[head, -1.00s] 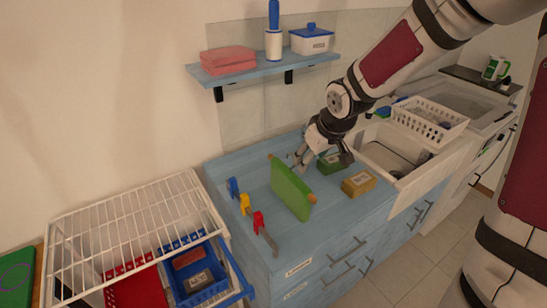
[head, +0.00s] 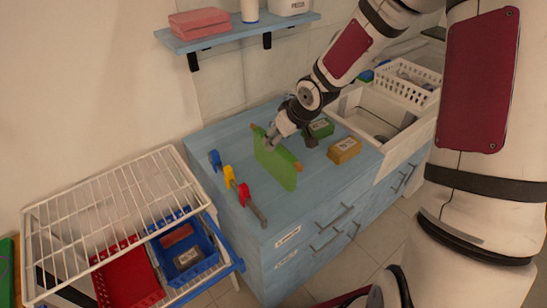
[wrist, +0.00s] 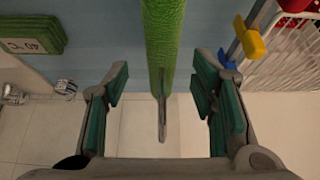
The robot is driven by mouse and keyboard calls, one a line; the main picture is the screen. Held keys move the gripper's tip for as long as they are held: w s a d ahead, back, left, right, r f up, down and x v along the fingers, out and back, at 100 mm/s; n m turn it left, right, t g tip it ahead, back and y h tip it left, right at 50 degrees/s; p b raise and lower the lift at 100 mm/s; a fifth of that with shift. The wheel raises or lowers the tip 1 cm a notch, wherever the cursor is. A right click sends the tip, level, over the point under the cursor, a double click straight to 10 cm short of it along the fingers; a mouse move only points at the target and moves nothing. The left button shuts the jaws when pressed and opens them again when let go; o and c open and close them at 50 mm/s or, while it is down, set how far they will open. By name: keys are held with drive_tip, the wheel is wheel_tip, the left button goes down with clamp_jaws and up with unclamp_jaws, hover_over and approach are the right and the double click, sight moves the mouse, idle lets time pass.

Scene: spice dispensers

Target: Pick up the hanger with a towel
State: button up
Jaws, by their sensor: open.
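The hanger with a green towel (head: 278,165) over it stands on the blue counter. Its orange-brown bar ends (head: 299,167) stick out at both sides. In the wrist view the green towel (wrist: 163,38) runs down from the top edge, and a thin metal hook (wrist: 162,105) extends from it between the fingers. My gripper (head: 272,141) is at the upper part of the towel in the head view. In the wrist view my gripper (wrist: 160,90) is open, with one finger on each side of the hook and a gap on both sides.
Blue (head: 215,160), yellow (head: 229,176) and red (head: 244,194) clips stand left of the towel. Folded green (head: 320,128) and yellow (head: 344,150) cloths lie to its right. A white wire rack (head: 110,210) is at lower left; a shelf (head: 240,35) hangs above.

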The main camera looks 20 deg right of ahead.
drive_tip(key=shift+x, duration=2.5)
drive_tip(key=shift+a, duration=0.1)
drive_tip(key=shift+c, duration=0.6)
clamp_jaws()
